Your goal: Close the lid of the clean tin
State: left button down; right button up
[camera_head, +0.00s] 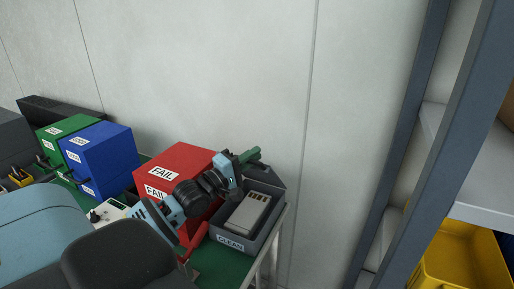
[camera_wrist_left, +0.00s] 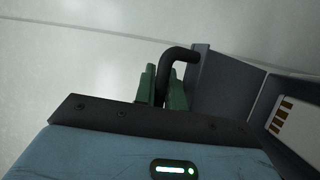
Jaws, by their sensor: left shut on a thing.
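The clean tin (camera_head: 231,243) is a dark grey box with a "CLEAN" label, at the right end of the green table. Its lid (camera_head: 270,178) stands raised at the back, so the tin is open. A grey device (camera_head: 248,211) lies inside. My left gripper (camera_head: 250,154) reaches over the tin to the lid's upper edge. In the left wrist view its green fingers (camera_wrist_left: 163,88) are shut on the dark bent handle (camera_wrist_left: 181,56) of the grey lid (camera_wrist_left: 216,75). My right gripper is not in view.
A red FAIL box (camera_head: 172,162) stands directly left of the tin. Blue (camera_head: 103,157) and green (camera_head: 66,130) boxes stand farther left. A wall is close behind. A shelf rack (camera_head: 425,145) with a yellow bin (camera_head: 462,262) stands at the right.

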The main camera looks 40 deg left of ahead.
pick_arm(q)
jog(key=shift+s, duration=0.4)
jog(key=shift+r, duration=0.1)
jog(key=c, duration=1.7)
grip_release()
jog(key=shift+s+d, duration=0.1)
jog(key=shift+c, duration=0.2)
jog(key=shift+f, duration=0.2)
jog(key=shift+s+f, duration=0.15)
jog(key=shift+s, duration=0.05)
jog(key=v, duration=0.7)
jog(key=shift+s+b, duration=0.15)
jog(key=shift+b, duration=0.3)
